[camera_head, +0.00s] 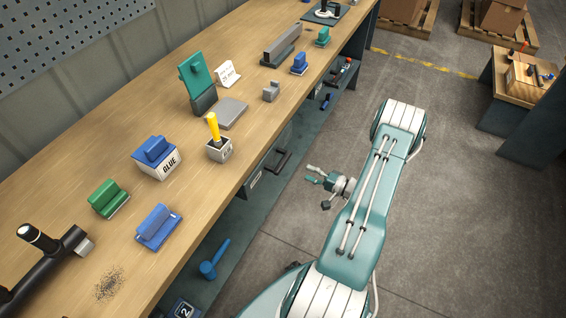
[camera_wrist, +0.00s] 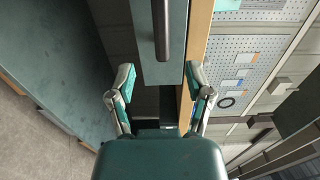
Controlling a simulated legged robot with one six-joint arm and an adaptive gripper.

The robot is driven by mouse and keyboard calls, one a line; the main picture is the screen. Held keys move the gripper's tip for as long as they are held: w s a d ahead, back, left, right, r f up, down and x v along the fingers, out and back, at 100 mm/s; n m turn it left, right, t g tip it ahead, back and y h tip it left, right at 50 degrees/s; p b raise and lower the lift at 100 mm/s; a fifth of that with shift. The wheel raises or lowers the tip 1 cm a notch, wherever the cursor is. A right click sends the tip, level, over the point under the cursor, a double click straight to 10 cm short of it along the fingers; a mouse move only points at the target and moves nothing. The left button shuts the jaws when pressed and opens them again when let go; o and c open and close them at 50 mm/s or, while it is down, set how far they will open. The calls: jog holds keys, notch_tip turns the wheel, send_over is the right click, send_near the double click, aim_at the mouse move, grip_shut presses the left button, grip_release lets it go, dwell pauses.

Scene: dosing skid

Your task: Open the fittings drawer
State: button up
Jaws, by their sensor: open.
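The fittings drawer (camera_head: 255,178) is under the bench top, in the middle of the head view. A dark bar handle (camera_head: 283,160) stands out from its front. In the wrist view, the grey-green drawer front (camera_wrist: 150,68) fills the upper middle, and the dark handle (camera_wrist: 162,30) runs up from its centre out of the frame. My gripper (camera_head: 312,186) is open and empty, to the right of the handle and apart from it. In the wrist view, the fingers of my gripper (camera_wrist: 160,80) are spread on either side of the drawer front's near end. I cannot tell whether the drawer is fully closed.
The wooden bench top (camera_head: 225,185) overhangs the drawer and carries several blocks. A lower shelf (camera_head: 240,225) holds a blue mallet (camera_head: 213,262). The floor (camera_head: 440,210) to the right is clear. A small side table (camera_head: 515,90) and pallets stand at the back right.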

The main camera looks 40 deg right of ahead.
aim_at(283, 163)
jog(key=x, duration=1)
jog(key=shift+w+r, duration=0.1)
jog(key=shift+a, duration=0.1)
grip_shut()
